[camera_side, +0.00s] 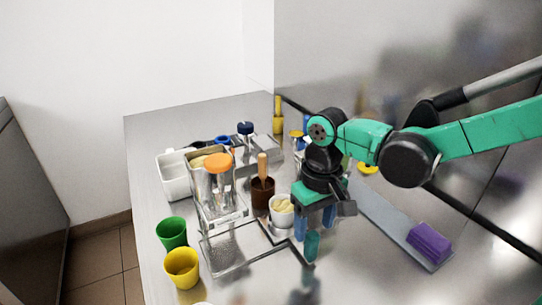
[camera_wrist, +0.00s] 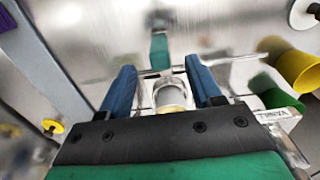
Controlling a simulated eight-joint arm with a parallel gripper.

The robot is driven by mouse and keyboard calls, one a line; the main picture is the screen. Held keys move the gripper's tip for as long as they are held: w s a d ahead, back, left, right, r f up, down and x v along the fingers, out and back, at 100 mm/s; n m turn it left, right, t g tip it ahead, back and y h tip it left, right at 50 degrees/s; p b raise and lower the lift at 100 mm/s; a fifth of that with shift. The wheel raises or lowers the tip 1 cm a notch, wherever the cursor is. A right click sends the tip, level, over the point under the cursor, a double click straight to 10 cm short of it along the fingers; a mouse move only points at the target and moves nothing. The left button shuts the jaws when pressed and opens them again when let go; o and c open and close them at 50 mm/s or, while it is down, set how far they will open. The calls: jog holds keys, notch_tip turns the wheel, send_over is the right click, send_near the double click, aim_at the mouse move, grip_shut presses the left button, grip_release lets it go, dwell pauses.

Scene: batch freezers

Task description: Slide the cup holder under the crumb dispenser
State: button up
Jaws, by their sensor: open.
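The cup holder seems to be the low metal frame (camera_side: 238,271) at the front of the table in the side view. A thin rod runs right from it to an upright teal handle (camera_side: 312,246); the handle also shows in the wrist view (camera_wrist: 158,47). The likely crumb dispenser is the clear container with an orange lid (camera_side: 218,161), on a metal stand behind the frame. My gripper (camera_side: 315,228) points down above the handle, open, its blue fingers apart. In the wrist view my gripper (camera_wrist: 158,67) has the handle beyond its fingertips. I cannot tell whether they touch.
A white cup with pale contents (camera_side: 283,211) stands close left of my gripper, beside a brown pot (camera_side: 262,193). Green (camera_side: 171,232) and yellow (camera_side: 182,267) cups stand left of the frame. A purple block (camera_side: 428,243) lies right. The front right table is clear.

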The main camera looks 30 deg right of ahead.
aim_at(314, 234)
jog(key=shift+f, duration=2.75)
jog(key=shift+c, duration=0.2)
grip_shut()
jog(key=shift+d, duration=0.1)
